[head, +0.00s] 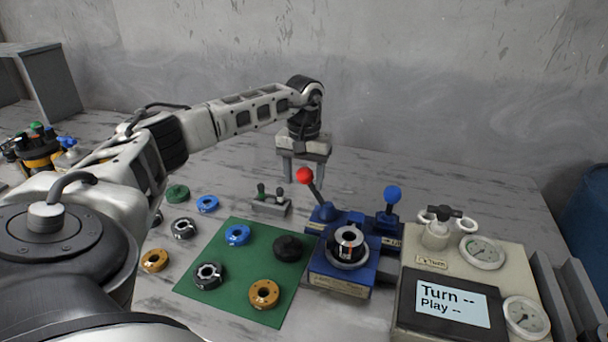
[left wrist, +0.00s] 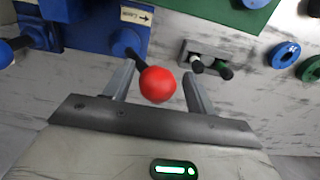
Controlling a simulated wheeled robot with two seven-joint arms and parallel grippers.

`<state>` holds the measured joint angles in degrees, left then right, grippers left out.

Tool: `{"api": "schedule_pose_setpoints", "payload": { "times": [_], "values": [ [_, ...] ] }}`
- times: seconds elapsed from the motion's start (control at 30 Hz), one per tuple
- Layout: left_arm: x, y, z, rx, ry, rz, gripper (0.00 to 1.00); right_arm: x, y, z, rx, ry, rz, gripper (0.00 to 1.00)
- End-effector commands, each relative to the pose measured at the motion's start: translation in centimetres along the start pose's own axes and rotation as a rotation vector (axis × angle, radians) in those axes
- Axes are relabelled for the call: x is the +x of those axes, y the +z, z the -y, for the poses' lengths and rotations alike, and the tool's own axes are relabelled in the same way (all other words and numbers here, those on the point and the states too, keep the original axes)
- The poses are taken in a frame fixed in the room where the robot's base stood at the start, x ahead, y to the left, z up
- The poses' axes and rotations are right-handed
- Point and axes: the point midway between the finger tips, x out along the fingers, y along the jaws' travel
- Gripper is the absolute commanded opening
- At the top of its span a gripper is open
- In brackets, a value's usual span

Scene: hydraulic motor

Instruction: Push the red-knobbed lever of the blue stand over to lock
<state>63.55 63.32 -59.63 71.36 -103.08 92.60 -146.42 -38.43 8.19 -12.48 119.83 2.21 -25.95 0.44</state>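The blue stand (head: 330,275) holds a round metal part (head: 347,243) in its front block. Its lever has a red knob (head: 305,175) and leans to the left in the head view. My left gripper (head: 304,183) points down at the knob, with one finger on either side of it in the picture. In the left wrist view the red knob (left wrist: 157,84) shows between the two spread fingers (left wrist: 158,72), with gaps on both sides. I cannot tell how deep it sits between them. My right gripper is not in view.
A blue-knobbed lever (head: 392,193) stands right of the red one. A small grey holder (head: 270,207) with dark-knobbed pegs is to the left. A green mat (head: 228,262) carries several rings. A gauge panel (head: 485,258) with a screen stands at the right.

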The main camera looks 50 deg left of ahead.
Motion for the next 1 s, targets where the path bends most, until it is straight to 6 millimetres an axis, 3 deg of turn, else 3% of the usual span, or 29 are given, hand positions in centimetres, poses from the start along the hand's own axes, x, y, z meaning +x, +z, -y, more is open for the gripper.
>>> {"api": "schedule_pose_setpoints", "payload": {
  "times": [0.63,1.0],
  "values": [
    [-5.6,-0.1,-0.1,0.001,0.004,-0.004,0.53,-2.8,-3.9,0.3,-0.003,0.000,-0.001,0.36],
    [-6.0,-0.1,-0.1,0.001,0.004,-0.004,0.53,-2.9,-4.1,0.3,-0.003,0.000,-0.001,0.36]
  ]
}}
